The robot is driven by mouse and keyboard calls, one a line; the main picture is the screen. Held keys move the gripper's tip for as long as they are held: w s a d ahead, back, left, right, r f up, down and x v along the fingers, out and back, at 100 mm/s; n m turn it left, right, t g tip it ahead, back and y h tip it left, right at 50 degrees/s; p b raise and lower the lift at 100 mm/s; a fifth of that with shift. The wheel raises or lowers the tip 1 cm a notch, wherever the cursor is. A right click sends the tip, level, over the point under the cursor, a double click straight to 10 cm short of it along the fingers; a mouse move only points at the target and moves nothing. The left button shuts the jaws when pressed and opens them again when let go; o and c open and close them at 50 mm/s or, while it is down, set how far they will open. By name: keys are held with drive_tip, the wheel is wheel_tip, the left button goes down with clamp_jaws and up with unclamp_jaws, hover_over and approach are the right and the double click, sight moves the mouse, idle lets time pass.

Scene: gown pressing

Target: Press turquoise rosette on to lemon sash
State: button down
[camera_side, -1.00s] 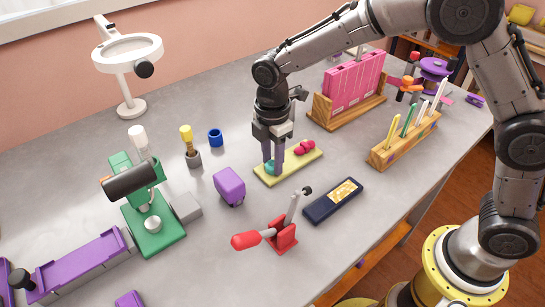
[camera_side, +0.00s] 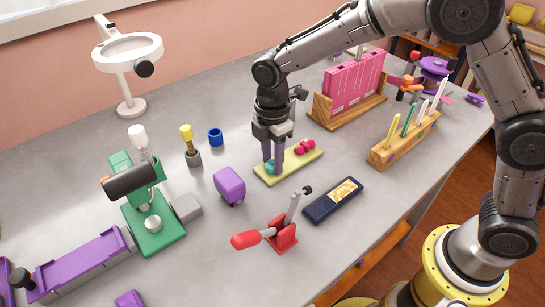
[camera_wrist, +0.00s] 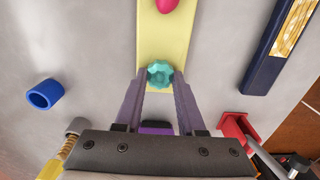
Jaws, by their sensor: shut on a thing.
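The turquoise rosette (camera_wrist: 159,73) is a small scalloped piece between my two fingertips in the wrist view. It shows as a small turquoise patch (camera_side: 271,166) in the side view, partly hidden by the fingers. The lemon sash (camera_wrist: 165,38) is a flat yellow strip on the table, also seen in the side view (camera_side: 292,169). My gripper (camera_side: 273,169) points down and is shut on the rosette at the sash's left end. The rosette is over or on the sash; I cannot tell whether they touch.
A purple block (camera_side: 229,185) stands to the left. A red-handled lever tool (camera_side: 281,236) and a dark blue case (camera_side: 325,208) are in front. A blue ring (camera_side: 215,137) is behind left.

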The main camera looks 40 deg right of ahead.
drive_tip(key=shift+c, duration=2.1)
unclamp_jaws()
wheel_tip(320, 180, up, 14)
drive_tip(key=f, duration=0.1)
drive_tip(key=s+d+r+m+t, duration=0.2)
drive_tip(key=s+d+r, duration=0.2)
drive_tip(key=d+r, duration=0.4)
drive_tip(key=s+d+r+m+t, duration=0.25)
drive_tip(key=s+d, duration=0.25)
drive_tip(key=s, duration=0.4)
drive_tip(key=s+d+f+m+t, duration=0.1)
drive_tip(key=s+d+f+m, duration=0.3)
drive_tip(key=s+f+m, duration=0.5)
drive_tip(key=s+m, duration=0.3)
drive_tip(key=m, duration=0.1)
drive_tip(key=shift+s, duration=0.2)
